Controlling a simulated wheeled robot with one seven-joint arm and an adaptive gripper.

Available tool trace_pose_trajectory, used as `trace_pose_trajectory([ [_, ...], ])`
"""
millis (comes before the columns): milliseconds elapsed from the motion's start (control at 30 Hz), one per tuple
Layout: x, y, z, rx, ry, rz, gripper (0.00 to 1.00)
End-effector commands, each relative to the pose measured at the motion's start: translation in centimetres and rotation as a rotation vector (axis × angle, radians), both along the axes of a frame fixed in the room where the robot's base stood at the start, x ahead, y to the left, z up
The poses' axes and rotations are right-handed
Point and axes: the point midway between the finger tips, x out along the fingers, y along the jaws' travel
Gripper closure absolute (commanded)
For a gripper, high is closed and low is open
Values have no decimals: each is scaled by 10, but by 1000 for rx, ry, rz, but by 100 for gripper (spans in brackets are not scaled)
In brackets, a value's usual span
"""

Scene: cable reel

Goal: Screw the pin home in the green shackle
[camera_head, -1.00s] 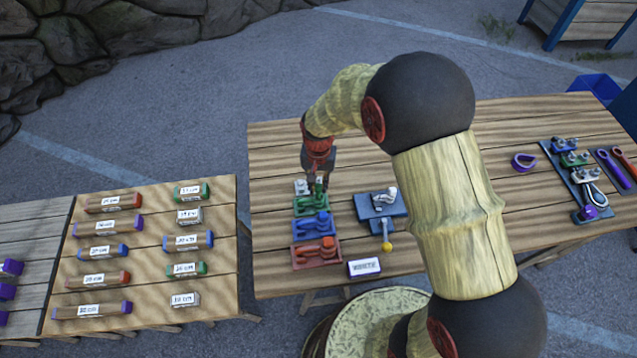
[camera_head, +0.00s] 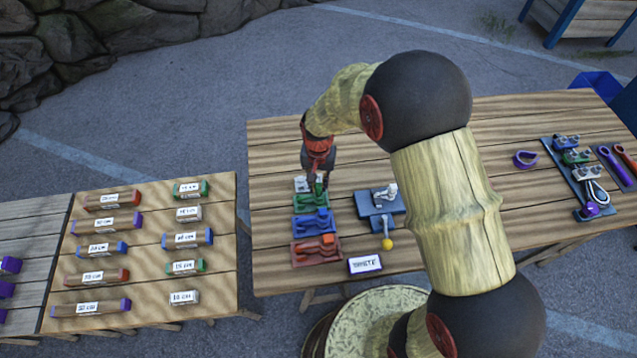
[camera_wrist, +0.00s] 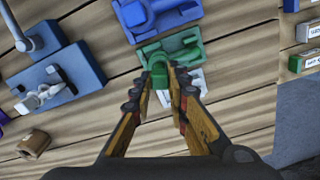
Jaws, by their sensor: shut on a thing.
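The green shackle (camera_wrist: 158,72) is between the fingertips of my gripper (camera_wrist: 161,88) in the wrist view, beside a green tray (camera_wrist: 186,45). In the head view my gripper (camera_head: 317,186) points down at the back end of the row of coloured trays. The green tray (camera_head: 309,208) shows just in front of it. My gripper is shut on the green shackle. The fingers hide part of the shackle, and I cannot make out its pin or how far it is in.
Blue (camera_head: 313,222) and red (camera_head: 316,252) trays lie in front of the green one, a white one (camera_head: 301,184) behind. A blue fixture (camera_head: 365,207) holding a grey piece stands to the right. A white label (camera_head: 365,263) lies in front. Table between fixture and trays is bare.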

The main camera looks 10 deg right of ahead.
Motion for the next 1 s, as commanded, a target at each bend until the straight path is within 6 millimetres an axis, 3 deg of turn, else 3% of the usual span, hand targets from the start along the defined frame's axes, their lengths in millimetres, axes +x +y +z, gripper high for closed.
trace_pose_trajectory([
  [1000, 0, 0, -11, 0, 0, 0, 100],
])
